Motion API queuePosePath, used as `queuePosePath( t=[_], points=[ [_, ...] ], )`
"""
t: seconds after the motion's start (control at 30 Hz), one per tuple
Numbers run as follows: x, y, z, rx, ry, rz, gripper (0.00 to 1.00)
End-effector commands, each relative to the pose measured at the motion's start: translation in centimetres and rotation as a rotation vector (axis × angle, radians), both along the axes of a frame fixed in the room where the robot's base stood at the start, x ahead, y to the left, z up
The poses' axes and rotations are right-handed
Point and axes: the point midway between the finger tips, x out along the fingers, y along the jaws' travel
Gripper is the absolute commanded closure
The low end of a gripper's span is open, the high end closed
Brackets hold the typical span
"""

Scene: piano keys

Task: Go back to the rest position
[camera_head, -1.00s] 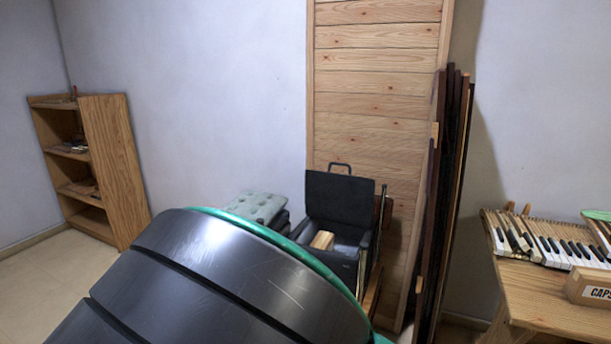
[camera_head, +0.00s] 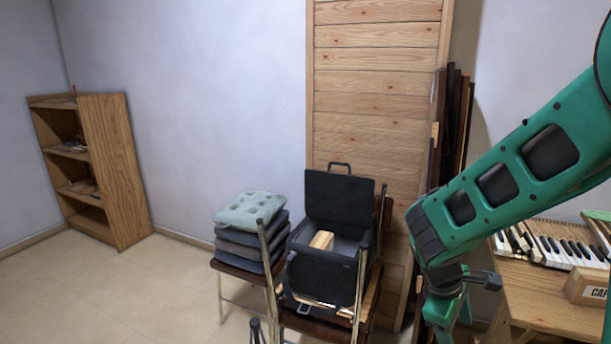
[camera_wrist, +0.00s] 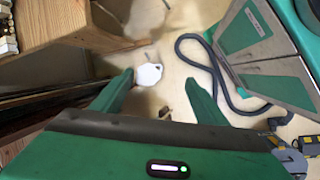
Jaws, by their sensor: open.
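My arm, green with black panels, reaches down from the right edge in the head view. My gripper (camera_head: 441,318) hangs downward in front of the wooden table's left side, low in the picture. In the wrist view its two green fingers (camera_wrist: 158,80) are apart, with nothing held between them. A small white disc-like thing (camera_wrist: 148,75) shows beyond the fingertips, on the floor. The fingertips are hard to make out in the head view.
A wooden table (camera_head: 540,308) with piano keys (camera_head: 570,248) stands at right, partly behind my arm. A chair with an open black case (camera_head: 335,205) and stacked cushions (camera_head: 250,225) stand centre. A wooden shelf (camera_head: 115,165) is left. Floor at left is clear. A black hose (camera_wrist: 222,75) lies on the floor.

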Motion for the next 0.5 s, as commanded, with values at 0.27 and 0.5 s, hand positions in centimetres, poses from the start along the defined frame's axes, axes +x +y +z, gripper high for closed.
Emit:
queuePosePath(
  t=[0.27,0.5],
  points=[
    [-5.0,-4.4,3.1,0.158,-0.068,-0.428,0.33],
    [-9.7,-6.8,5.8,0.257,-0.131,-0.774,0.33]
  ],
)
